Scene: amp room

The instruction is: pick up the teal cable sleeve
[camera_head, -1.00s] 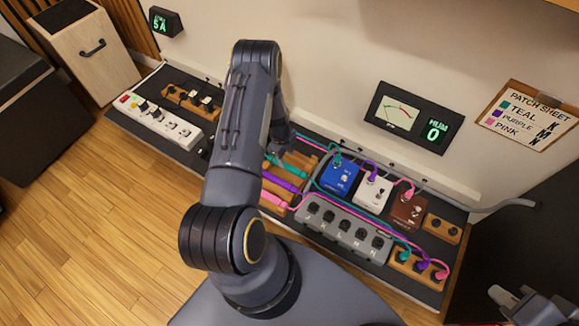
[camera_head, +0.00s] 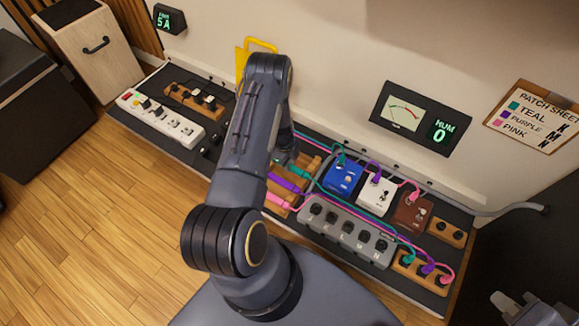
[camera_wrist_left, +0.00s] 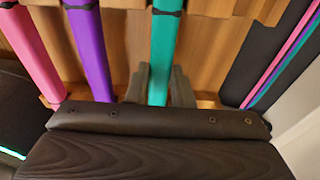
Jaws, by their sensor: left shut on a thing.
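The teal cable sleeve (camera_wrist_left: 162,50) runs up the left wrist view, next to the purple sleeve (camera_wrist_left: 90,50) and the pink sleeve (camera_wrist_left: 36,50). My left gripper (camera_wrist_left: 160,88) is shut on the teal sleeve, with one finger on each side of it. In the head view my left gripper (camera_head: 287,156) is over the wooden rack, and its fingertips are hard to make out behind the arm. Part of the teal sleeve (camera_head: 293,171) shows there beside it. My right gripper (camera_head: 522,304) is at the bottom right corner, partly cut off, its jaw opening unclear.
Blue (camera_head: 342,178), white (camera_head: 373,195) and brown (camera_head: 411,213) pedals with plugged cables stand right of the rack. A grey switch box (camera_head: 345,232) lies in front. A white power strip (camera_head: 160,118) is at the left. A yellow object (camera_head: 241,62) stands behind my arm by the wall.

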